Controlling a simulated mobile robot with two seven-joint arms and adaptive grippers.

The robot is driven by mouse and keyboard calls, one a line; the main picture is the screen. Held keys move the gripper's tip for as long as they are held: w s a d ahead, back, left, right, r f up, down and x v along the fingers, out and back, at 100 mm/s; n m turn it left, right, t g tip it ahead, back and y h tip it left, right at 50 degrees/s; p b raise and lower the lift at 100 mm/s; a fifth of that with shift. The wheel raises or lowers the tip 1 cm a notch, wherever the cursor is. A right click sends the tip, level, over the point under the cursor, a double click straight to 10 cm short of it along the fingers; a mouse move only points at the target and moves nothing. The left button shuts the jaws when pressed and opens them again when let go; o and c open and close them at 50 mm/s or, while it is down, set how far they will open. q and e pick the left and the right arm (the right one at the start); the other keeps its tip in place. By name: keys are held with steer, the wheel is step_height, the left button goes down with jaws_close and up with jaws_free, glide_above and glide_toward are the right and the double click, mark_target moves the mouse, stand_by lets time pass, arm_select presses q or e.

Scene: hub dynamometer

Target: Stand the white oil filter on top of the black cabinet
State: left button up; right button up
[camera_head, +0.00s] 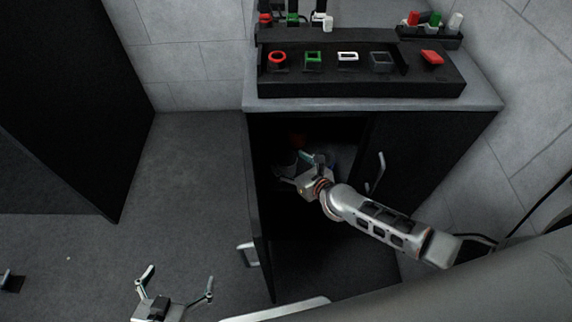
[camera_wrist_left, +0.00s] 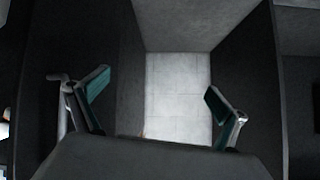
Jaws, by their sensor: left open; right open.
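The black cabinet (camera_head: 425,150) has a grey top (camera_head: 485,98) and stands against the back wall. Its left door (camera_head: 258,210) is open and its right door looks shut. My right gripper (camera_head: 302,164) is open inside the dark opening. I cannot clearly make out the white oil filter; dim reddish and bluish shapes show near the right gripper, too dark to identify. My left gripper (camera_head: 180,279) is open and empty, low over the floor left of the cabinet. Its spread fingers also show in the left wrist view (camera_wrist_left: 158,98).
A black tray (camera_head: 365,91) with red, green, white and dark parts covers much of the cabinet top. Racks of coloured pieces (camera_head: 430,34) stand behind it. A narrow grey front strip stays bare. A tall black panel (camera_head: 60,110) stands at left; floor between is clear.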

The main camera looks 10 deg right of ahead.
steer(key=shift+b+x, duration=0.35)
steer(key=shift+x, duration=0.8)
steer(key=shift+w+a+f, duration=0.1)
steer(key=shift+w+f, duration=0.05)
steer(key=c, duration=1.6)
steer(key=shift+o, duration=0.2)
